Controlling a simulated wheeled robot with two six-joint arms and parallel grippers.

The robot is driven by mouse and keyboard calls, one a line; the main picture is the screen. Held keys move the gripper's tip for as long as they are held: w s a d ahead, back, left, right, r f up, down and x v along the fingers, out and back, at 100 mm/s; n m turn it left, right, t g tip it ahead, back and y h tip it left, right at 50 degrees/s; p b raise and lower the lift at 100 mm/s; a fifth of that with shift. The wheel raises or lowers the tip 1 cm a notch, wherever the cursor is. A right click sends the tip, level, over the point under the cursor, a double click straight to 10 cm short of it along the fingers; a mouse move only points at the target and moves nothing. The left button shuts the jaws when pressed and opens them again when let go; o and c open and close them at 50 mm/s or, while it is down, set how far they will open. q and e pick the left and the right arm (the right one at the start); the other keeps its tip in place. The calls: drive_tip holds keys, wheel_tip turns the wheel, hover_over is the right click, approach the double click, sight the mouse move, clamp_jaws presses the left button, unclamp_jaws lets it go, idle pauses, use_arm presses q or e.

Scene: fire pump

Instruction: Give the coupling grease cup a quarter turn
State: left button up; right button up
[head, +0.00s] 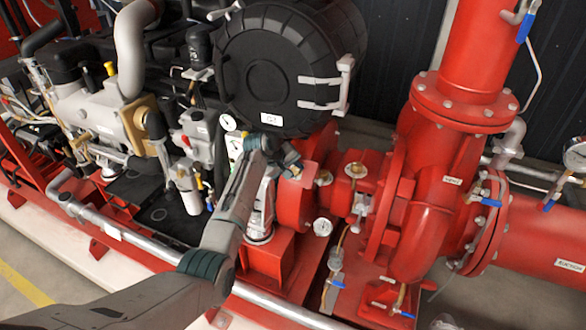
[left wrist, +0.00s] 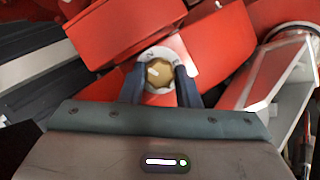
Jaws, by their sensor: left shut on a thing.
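The coupling grease cup (left wrist: 159,74) shows in the left wrist view as a round brass-coloured cap in a pale ring, set on red metal. My left gripper (left wrist: 160,86) has one dark finger on each side of it and is shut on it. In the head view my left gripper (head: 289,160) is at the red coupling guard (head: 291,203), beside the black round housing. There the cup is mostly hidden by the gripper. How far the cup is turned cannot be told. My right gripper is not in view.
Two brass-topped fittings (head: 355,170) and a pressure gauge (head: 322,227) are close to the right of the gripper. The red pump (head: 430,200) stands further right, the engine (head: 100,115) to the left. A grey pipe (head: 150,250) runs along the front.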

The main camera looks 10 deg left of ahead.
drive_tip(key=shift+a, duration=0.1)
use_arm(q)
drive_tip(key=o, duration=1)
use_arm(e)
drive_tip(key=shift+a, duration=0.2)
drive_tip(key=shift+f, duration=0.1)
use_arm(q)
drive_tip(key=shift+s+a+r+b, duration=0.25)
drive_tip(key=shift+s+a+b, duration=0.05)
drive_tip(key=shift+b, duration=0.2)
drive_tip(key=shift+s+a+r+b, duration=0.1)
drive_tip(key=shift+s+a+b, duration=0.25)
drive_tip(key=shift+s+a, duration=1.05)
drive_tip(key=shift+s+a+r+b, duration=0.1)
drive_tip(key=shift+s+a+b, duration=0.25)
drive_tip(key=shift+s+a, duration=1.05)
drive_tip(key=shift+s+a+b, duration=0.35)
drive_tip(key=shift+s+a, duration=0.5)
drive_tip(key=shift+s, duration=1.1)
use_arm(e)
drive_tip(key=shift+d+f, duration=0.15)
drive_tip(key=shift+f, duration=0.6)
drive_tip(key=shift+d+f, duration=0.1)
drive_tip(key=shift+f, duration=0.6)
